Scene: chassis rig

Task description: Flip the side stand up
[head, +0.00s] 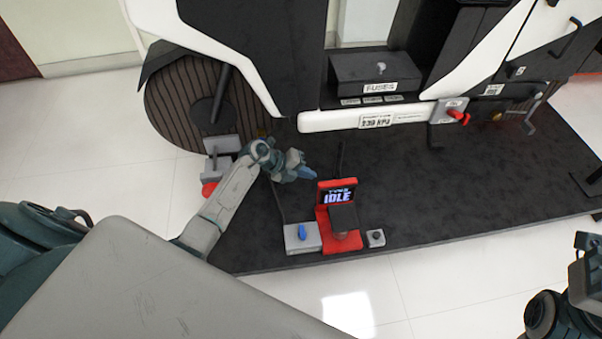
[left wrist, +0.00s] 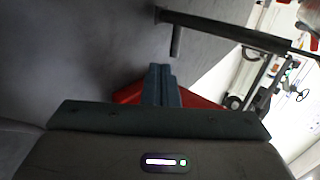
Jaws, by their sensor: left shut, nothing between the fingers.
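My left gripper (head: 314,176) is shut and empty. It is low beside the rig, just left of the red display stand. In the left wrist view its closed fingers (left wrist: 162,82) point away over a dark floor, with red surfaces on both sides. A thin dark bar (head: 341,158), which looks like the side stand, stands up from the mat below the white lower body panel, a little beyond the fingertips. A dark bar with a short peg (left wrist: 230,32) crosses the upper left wrist view; I cannot tell if it is the same part. No contact shows.
The red stand (head: 322,217) carries an "IDLE" screen (head: 339,196). A grey box with a blue knob (head: 302,236) is beside it. The striped wheel (head: 178,105) and fuse box (head: 375,77) are behind.

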